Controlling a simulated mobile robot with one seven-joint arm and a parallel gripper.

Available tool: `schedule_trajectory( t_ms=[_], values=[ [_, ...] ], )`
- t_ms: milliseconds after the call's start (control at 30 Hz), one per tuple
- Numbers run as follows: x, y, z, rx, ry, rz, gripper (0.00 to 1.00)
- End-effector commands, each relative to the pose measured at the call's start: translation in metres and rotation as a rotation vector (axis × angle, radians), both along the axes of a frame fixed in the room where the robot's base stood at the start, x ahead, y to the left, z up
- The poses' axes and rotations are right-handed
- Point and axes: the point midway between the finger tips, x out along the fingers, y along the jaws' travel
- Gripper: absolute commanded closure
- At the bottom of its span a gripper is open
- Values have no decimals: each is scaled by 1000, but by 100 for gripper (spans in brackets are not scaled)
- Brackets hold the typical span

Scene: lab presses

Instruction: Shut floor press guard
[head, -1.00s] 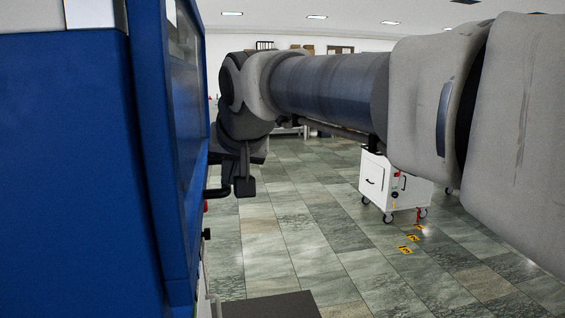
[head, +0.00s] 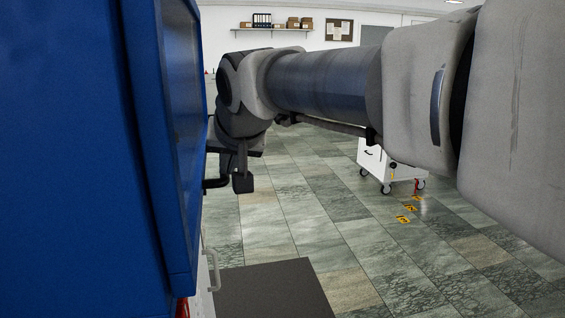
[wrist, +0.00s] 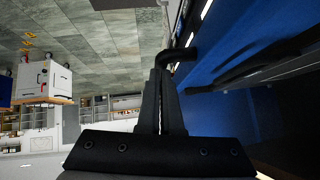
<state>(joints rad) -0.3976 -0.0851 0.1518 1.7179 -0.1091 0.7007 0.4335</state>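The floor press (head: 70,160) is the big blue body filling the left of the head view. Its guard (head: 182,130) is a blue-framed panel with a dark window, seen nearly edge-on; how far it stands open is hard to tell. The guard's black handle (head: 214,183) sticks out from its edge; it also shows in the wrist view (wrist: 182,57) as a bent bar. My gripper (head: 242,182) is at this handle. In the wrist view my gripper's fingers (wrist: 161,78) are close together, with the bar at their tips, apparently held.
A dark mat (head: 270,288) lies on the tiled floor by the press. A pale lower handle (head: 213,270) shows under the guard. A white wheeled cart (head: 385,168) stands farther right, with yellow floor marks (head: 408,208) before it. The floor between is clear.

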Motion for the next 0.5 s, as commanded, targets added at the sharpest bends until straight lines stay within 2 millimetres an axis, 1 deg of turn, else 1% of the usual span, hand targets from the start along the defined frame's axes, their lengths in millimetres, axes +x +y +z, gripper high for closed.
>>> schedule_trajectory(
  t_ms=[33,233,367,500],
  values=[
    [-2,0,-10,-12,22,2,100],
    [-2,0,-9,-12,24,2,100],
    [0,0,1,-11,22,1,100],
    [5,-2,24,-6,13,-1,100]
  ],
)
